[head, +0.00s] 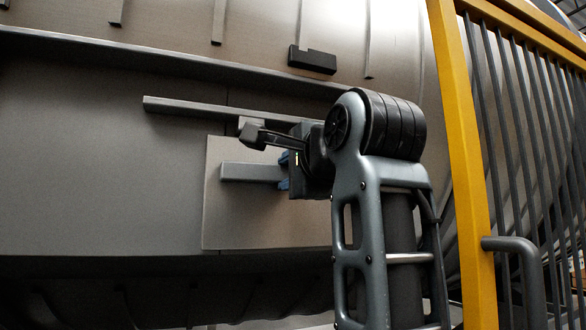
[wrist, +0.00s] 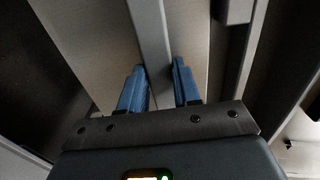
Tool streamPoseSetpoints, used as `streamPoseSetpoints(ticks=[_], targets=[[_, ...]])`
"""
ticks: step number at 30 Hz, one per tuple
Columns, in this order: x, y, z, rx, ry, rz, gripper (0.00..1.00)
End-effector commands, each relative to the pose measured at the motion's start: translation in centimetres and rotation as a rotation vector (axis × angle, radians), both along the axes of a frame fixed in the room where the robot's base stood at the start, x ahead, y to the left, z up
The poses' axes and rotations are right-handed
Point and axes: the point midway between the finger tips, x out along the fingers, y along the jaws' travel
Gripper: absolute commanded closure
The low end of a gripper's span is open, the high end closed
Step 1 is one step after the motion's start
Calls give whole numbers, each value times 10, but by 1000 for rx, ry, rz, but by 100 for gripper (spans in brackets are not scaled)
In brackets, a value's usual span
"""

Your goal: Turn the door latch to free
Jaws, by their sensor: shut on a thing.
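The latch (head: 240,172) is a grey bar lying level across a paler square plate (head: 262,222) on the drum's dark door face. My gripper (head: 284,171) is at the bar's right part, its blue fingers mostly hidden behind the gripper body in the head view. In the wrist view the blue fingers of my gripper (wrist: 159,80) stand on either side of the grey latch bar (wrist: 151,35) and are shut on it. The right end of the bar is hidden by my gripper in the head view.
A long grey rail (head: 200,107) with a small block runs just above the latch. The curved metal drum (head: 265,25) carries a black block (head: 312,60). A yellow-framed barred gate (head: 460,150) with a grey handle (head: 520,262) stands close on the right.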

Motion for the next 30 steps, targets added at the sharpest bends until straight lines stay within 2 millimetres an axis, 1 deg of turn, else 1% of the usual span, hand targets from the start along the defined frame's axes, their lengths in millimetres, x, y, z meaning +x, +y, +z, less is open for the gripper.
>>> streamPoseSetpoints(ticks=[1, 15, 16, 24, 30], targets=[[1, -2, -2, 7, 8, -5, 100], [2, -4, -3, 23, 14, -8, 100], [2, -4, -3, 23, 14, -8, 67], [1, -2, -2, 21, 10, -4, 43], [0, -2, -1, 20, 9, -3, 43]])
